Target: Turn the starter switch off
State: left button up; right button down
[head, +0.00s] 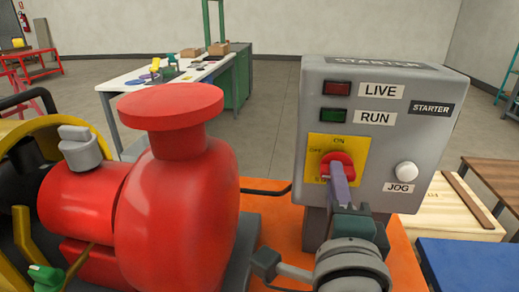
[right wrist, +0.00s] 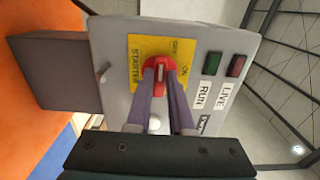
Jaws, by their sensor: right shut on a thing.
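The grey starter box (head: 385,235) stands at the right in the head view. Its red rotary switch (head: 346,158) sits on a yellow plate (head: 318,145) marked ON at the top and OFF at the left. My right gripper (head: 338,178) reaches up from below, its purple fingers on the knob. In the right wrist view the two fingers (right wrist: 162,82) are shut on the red switch (right wrist: 160,61), one on each side of its grip. The fingers partly hide the knob, so its exact pointing is hard to tell. My left gripper is not in view.
The box also carries a red LIVE lamp (head: 337,88), a green RUN lamp (head: 333,115) and a white JOG button (head: 405,172). A large red pump (head: 180,215) stands close on the left. Behind are a white workbench (head: 130,85) and open floor.

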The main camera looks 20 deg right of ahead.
dwell(0.5)
jog(key=c, duration=0.8)
grip_release()
jog(key=b+v, duration=0.1)
jog(key=v, duration=0.9)
jog(key=shift+b, duration=0.3)
